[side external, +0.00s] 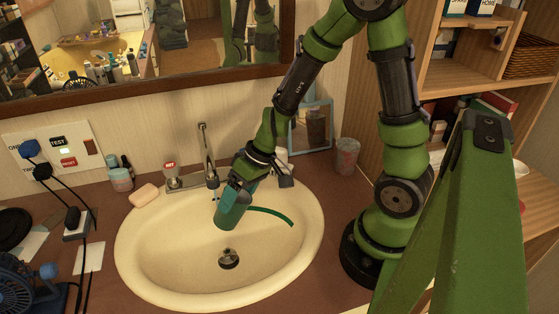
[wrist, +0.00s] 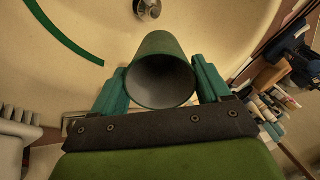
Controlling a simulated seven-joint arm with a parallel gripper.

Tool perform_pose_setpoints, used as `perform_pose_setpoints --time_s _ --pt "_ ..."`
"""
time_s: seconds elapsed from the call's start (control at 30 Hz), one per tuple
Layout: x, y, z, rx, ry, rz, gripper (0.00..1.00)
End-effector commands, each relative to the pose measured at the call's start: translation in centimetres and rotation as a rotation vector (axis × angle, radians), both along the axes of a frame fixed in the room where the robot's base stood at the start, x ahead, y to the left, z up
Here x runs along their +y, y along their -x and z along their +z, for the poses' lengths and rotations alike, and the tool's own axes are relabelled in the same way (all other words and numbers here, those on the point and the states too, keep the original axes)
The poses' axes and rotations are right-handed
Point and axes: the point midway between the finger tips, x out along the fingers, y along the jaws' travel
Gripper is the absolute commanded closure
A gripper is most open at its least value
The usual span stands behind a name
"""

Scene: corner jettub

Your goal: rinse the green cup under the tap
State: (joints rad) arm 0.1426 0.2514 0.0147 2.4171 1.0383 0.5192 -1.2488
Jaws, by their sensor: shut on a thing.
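The green cup (side external: 232,210) is held over the sink basin (side external: 160,262), tilted, just right of and below the tap (side external: 208,155). My gripper (side external: 240,187) is shut on it from above. In the wrist view, the teal fingers of my gripper (wrist: 158,82) press on both sides of the cup (wrist: 165,44). Its open mouth faces the wrist camera, and its grey inside looks empty. The cup is clear of the basin floor. I cannot tell whether water runs from the tap.
A curved green strip (side external: 270,212) lies in the basin near the drain (side external: 228,258). Soap (side external: 143,195) and bottles (side external: 121,178) stand at the left rim. A tumbler (side external: 347,156) and picture frame (side external: 311,126) stand behind at right. Cables (side external: 85,238) and a fan (side external: 28,285) crowd the left counter.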

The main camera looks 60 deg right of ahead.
Motion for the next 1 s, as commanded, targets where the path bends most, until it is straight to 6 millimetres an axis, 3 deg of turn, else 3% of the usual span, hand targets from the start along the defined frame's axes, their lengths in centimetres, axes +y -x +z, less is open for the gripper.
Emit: perform_pose_setpoints --time_s 0.5,1.0 --pt "-0.7 3.7 3.1 -0.003 0.001 -0.001 0.53" --pt "-0.7 4.0 3.2 0.0 0.0 0.0 0.53"
